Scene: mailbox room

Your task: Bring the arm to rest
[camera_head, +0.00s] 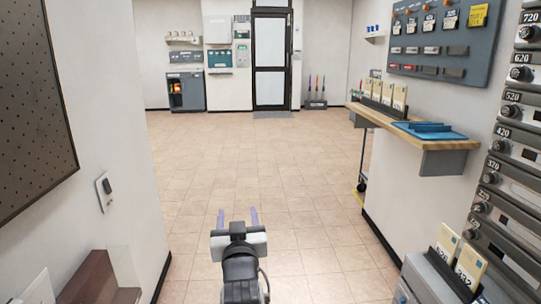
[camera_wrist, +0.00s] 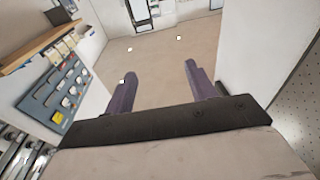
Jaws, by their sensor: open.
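My gripper (camera_head: 238,218) shows at the bottom centre of the head view, with its two purple fingers pointing away from me over the tiled floor. In the wrist view my gripper (camera_wrist: 163,85) shows its fingers spread apart with only floor between them. It is open and holds nothing. It touches nothing that I can see.
A mailbox column (camera_head: 505,165) stands at the right. A wooden shelf (camera_head: 450,143) with a blue tray (camera_head: 430,130) juts from the right wall. A pegboard (camera_head: 35,110) hangs at the left. The tiled floor (camera_head: 270,160) ahead is clear up to the door (camera_head: 271,62).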

